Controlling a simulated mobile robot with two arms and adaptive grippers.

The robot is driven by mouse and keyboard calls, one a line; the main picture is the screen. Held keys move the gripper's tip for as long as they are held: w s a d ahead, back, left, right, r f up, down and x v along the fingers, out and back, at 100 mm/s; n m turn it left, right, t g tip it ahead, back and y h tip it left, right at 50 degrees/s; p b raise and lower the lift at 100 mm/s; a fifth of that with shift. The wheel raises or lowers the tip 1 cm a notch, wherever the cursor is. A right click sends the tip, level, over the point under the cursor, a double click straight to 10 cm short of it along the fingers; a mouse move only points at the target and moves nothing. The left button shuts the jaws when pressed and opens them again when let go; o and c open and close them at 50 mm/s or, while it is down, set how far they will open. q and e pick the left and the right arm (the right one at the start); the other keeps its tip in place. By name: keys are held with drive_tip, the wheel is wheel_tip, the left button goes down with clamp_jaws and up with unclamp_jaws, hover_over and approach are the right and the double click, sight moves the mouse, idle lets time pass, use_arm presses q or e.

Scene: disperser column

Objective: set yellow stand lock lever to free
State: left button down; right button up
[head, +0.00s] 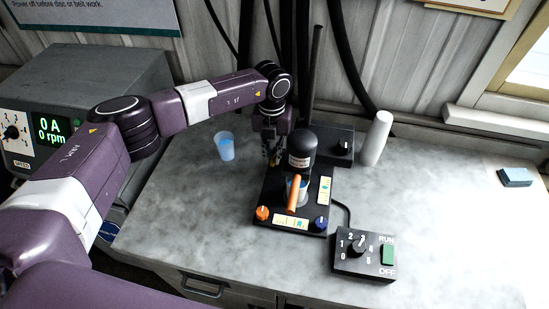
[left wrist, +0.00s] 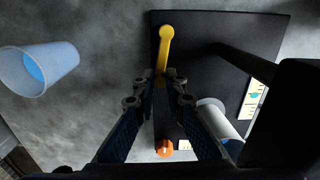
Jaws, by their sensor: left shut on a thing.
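The yellow lock lever (left wrist: 166,48) lies on the black stand base, seen in the left wrist view. Its rounded end points to the top of that view, and its lower part runs down between my fingers. My left gripper (left wrist: 163,76) is shut on the lever. The disperser (head: 301,147) stands upright over the base. My right gripper is not in view.
A blue cup (head: 225,146) stands left of the stand. A control box (head: 364,254) with a dial and green switch sits at the front right. A white cylinder (head: 376,138) and black box (head: 336,144) stand behind. An orange knob (head: 262,213) is on the base. The right bench is mostly clear.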

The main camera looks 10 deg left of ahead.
use_arm(q)
drive_tip(key=a+m+b, duration=0.1)
drive_tip(key=m+b, duration=0.1)
drive_tip(key=b, duration=0.1)
drive_tip(key=w+a+m+b, duration=0.1)
drive_tip(key=m+b, duration=0.2)
drive_tip(key=w+a+m+b, duration=0.1)
drive_tip(key=m+b, duration=0.1)
drive_tip(key=m, duration=0.1)
drive_tip(key=shift+a+f+b, duration=0.15)
drive_tip(key=shift+a+b, duration=0.05)
drive_tip(key=shift+b, duration=0.2)
drive_tip(key=shift+w+a+m+b, duration=0.2)
drive_tip(key=shift+m+b, duration=0.25)
drive_tip(key=shift+m, duration=0.15)
drive_tip(key=shift+w+a+m+b, duration=0.1)
drive_tip(key=shift+w+m+b, duration=0.1)
drive_tip(key=shift+m+b, duration=0.3)
drive_tip(key=shift+w+a+r+m+b, duration=0.2)
drive_tip(key=shift+w+m+b, duration=0.25)
drive_tip(key=shift+m, duration=0.55)
drive_tip(key=shift+r, duration=0.1)
drive_tip(key=c, duration=2)
unclamp_jaws()
drive_tip(key=shift+o, duration=0.2)
